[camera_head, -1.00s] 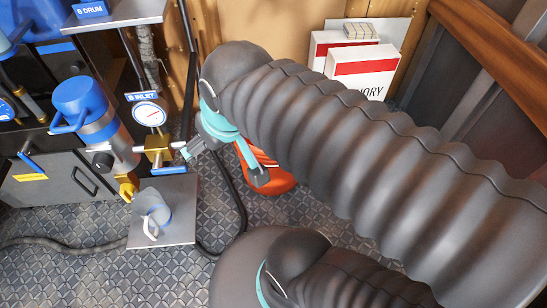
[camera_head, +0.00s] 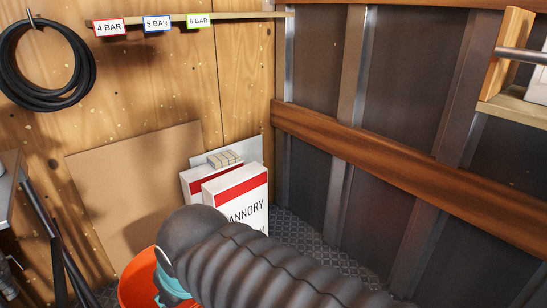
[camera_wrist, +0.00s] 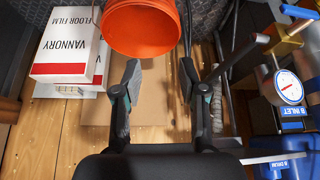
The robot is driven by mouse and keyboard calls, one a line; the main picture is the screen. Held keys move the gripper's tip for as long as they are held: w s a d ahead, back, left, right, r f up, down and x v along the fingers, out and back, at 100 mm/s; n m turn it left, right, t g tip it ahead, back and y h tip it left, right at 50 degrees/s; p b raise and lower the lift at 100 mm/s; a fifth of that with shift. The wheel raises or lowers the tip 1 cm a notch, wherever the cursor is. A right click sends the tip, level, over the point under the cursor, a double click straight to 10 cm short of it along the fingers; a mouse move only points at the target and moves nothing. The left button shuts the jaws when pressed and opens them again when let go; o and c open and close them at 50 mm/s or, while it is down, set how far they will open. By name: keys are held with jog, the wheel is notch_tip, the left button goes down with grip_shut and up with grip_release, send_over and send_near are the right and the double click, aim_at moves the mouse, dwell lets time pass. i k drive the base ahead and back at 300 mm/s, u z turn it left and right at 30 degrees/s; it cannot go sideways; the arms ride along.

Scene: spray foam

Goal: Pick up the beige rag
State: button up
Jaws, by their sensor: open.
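A small beige block-like bundle with a checked pattern, which looks like the folded beige rag (camera_head: 224,158), lies on top of the white and red boxes in the head view. In the head view my dark arm covers most of the gripper, and only a teal part shows by the orange bucket, below and left of the rag.
The white and red boxes (camera_head: 236,203) stand in the corner and also show in the wrist view (camera_wrist: 68,45). An orange bucket (camera_head: 136,283) is close to my gripper. A brown board (camera_head: 130,190) leans on the wall. A pressure gauge (camera_wrist: 289,87) is at right in the wrist view.

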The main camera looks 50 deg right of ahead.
aim_at(220, 160)
jog(key=z, duration=1.05)
jog(key=k, duration=1.3)
jog(key=z, duration=0.75)
jog(key=i, duration=1.55)
jog(key=u, duration=0.7)
jog(key=i, duration=0.6)
jog(key=u, duration=0.45)
